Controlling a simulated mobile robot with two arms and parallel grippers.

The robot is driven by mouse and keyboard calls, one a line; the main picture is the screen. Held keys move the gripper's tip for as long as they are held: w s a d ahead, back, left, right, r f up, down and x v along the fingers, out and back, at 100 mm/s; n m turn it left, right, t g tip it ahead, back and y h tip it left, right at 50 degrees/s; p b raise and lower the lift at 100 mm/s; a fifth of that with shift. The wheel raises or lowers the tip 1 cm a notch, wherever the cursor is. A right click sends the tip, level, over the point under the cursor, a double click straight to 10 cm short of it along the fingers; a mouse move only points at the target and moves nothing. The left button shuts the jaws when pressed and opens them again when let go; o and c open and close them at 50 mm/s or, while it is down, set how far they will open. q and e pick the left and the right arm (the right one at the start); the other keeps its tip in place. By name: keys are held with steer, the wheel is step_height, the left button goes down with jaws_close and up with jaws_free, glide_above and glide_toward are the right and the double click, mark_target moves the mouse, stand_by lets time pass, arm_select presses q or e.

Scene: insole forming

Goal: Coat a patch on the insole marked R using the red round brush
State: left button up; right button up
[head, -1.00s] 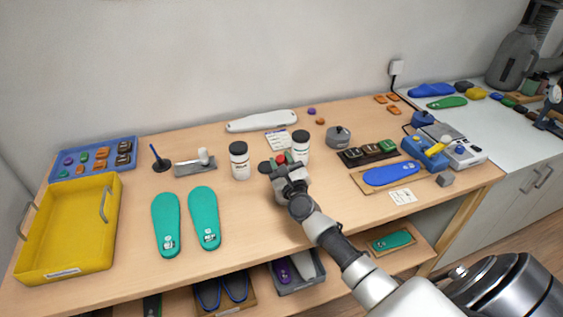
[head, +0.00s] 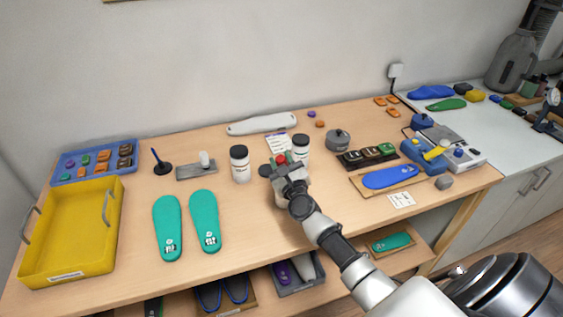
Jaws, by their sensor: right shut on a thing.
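My right gripper (head: 282,166) is over the middle of the bench, seen from above and behind, and is shut on the red round brush (head: 281,159). Only a bit of red shows between its fingers; the rest of the brush is hidden. A dark round stand base (head: 265,170) shows just left of the gripper. Whether the brush is clear of it I cannot tell. Two teal insoles (head: 168,228) (head: 205,220) lie side by side on the left of the bench. Their heel marks are too small to read. My left gripper is out of view.
White jars with black lids (head: 240,164) (head: 302,147) stand left and right of the gripper. A blue brush (head: 157,157) stands upright in a dark base. A yellow tray (head: 114,225) is at far left. Bare bench lies between the insoles and my right arm.

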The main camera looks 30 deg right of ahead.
mark_target(282, 157)
steer(key=shift+r+p, duration=2.05)
steer(key=shift+r, duration=0.7)
steer(key=shift+f, duration=0.1)
